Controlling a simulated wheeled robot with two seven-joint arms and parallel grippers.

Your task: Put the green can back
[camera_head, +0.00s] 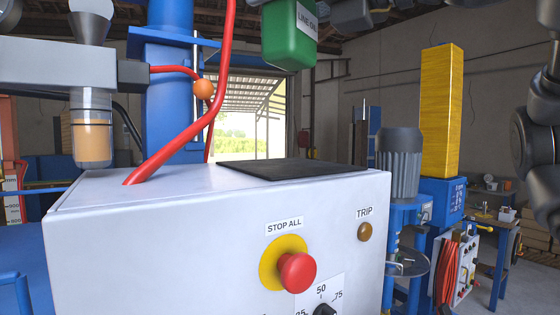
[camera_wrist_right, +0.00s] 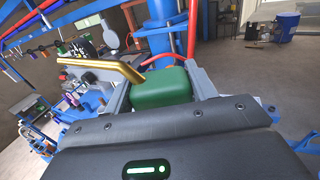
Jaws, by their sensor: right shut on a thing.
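The green can (camera_head: 290,38) hangs in the air at the top of the head view, with a white label on its side. Its upper part is cut off by the frame edge. In the right wrist view the green can (camera_wrist_right: 160,88) sits between the two grey fingers of my right gripper (camera_wrist_right: 163,92), which is shut on it. A gold spout (camera_wrist_right: 118,65) reaches from the can to the left there. Below the can in the head view, a black mat (camera_head: 290,168) lies bare on top of the grey cabinet (camera_head: 160,240). My left gripper is not in view.
A red hose (camera_head: 190,130) rises from the cabinet top left of the mat, with an orange ball (camera_head: 203,89) beside it. A clear bowl (camera_head: 91,128) hangs at the left. The cabinet front carries a red stop button (camera_head: 297,272). A grey motor (camera_head: 400,163) stands behind at right.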

